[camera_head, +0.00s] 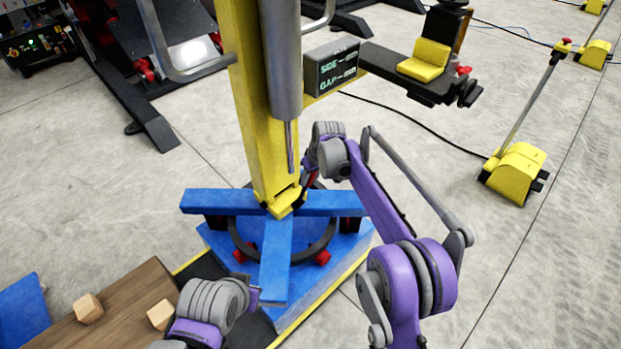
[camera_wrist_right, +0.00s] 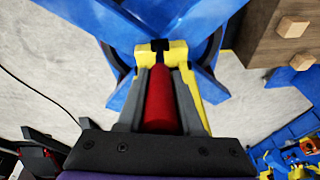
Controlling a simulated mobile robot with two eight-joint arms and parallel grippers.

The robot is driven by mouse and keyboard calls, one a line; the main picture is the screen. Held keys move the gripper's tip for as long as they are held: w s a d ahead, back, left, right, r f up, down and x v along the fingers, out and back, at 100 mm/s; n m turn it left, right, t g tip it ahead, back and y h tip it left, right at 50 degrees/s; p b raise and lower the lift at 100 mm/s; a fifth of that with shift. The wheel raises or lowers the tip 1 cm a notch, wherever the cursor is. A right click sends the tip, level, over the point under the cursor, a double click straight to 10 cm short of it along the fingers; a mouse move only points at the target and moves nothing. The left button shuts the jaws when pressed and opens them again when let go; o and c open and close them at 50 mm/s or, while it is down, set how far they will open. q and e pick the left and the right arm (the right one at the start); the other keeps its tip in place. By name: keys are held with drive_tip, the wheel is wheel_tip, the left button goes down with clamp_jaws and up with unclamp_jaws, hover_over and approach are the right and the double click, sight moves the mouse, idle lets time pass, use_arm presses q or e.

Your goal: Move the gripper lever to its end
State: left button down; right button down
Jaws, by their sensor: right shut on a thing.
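The yellow positioner column (camera_head: 250,110) stands on a blue cross-shaped base (camera_head: 277,250). My right gripper (camera_head: 306,190) is beside the column's lower end, mostly hidden behind its own wrist in the head view. In the right wrist view, its two dark fingers (camera_wrist_right: 160,82) are closed on a red lever grip (camera_wrist_right: 160,105), one on each side. Yellow metal of the positioner (camera_wrist_right: 178,55) shows just past the fingertips. My left gripper (camera_head: 256,296) is low in the head view, near the front arm of the base; its opening cannot be made out.
A wooden board (camera_head: 125,305) with small wooden blocks (camera_head: 88,309) lies at the lower left. A grey box with green lettering (camera_head: 332,66) is mounted on the column's right side. A yellow stand (camera_head: 515,172) is on the floor at right. Open floor lies between.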

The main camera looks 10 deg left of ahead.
drive_tip(key=c, duration=0.6)
unclamp_jaws()
drive_tip(key=shift+a, duration=0.1)
drive_tip(key=v, duration=1)
drive_tip(key=shift+r, duration=0.35)
drive_tip(key=shift+s, duration=0.1)
